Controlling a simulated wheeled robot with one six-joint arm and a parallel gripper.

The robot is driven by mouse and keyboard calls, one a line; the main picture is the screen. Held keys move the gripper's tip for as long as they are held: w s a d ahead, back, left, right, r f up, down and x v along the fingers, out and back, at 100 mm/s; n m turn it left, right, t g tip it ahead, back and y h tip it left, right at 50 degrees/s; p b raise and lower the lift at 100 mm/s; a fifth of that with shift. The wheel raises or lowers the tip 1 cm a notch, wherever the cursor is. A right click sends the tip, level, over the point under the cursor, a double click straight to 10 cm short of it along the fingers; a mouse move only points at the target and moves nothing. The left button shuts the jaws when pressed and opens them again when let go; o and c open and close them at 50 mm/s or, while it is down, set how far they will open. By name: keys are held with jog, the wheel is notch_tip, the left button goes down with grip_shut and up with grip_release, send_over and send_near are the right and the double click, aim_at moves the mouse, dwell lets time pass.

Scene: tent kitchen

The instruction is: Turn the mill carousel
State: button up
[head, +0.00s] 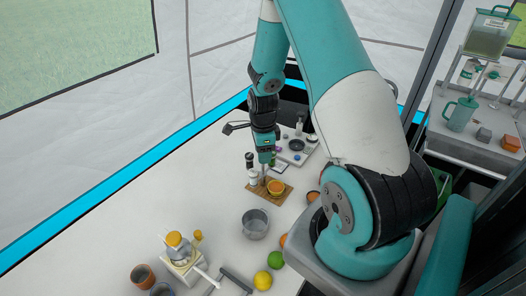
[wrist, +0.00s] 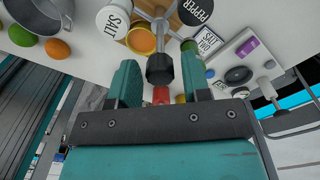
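The mill carousel has a grey cross of arms (wrist: 158,15) around a post topped by a dark knob (wrist: 160,69), over a wooden board (head: 275,197). A white salt mill (wrist: 113,21) and a dark pepper mill (wrist: 195,11) stand around it, with an orange-topped jar (wrist: 141,41). My gripper (wrist: 160,68) is open, pointing down over the carousel. The knob appears between its fingers, with narrow gaps on both sides. Whether the fingers are level with the knob cannot be told.
A metal pot (head: 255,224) stands in front of the board. A grey tray (head: 300,148) with small things lies behind. The table's left side is clear.

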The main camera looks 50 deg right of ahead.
jog(key=c, duration=0.7)
jog(key=shift+n, duration=0.4)
jog(key=n, duration=0.8)
jog(key=shift+b, duration=0.4)
jog(key=n, duration=0.4)
jog(key=shift+n, duration=2.4)
jog(key=shift+r, duration=0.1)
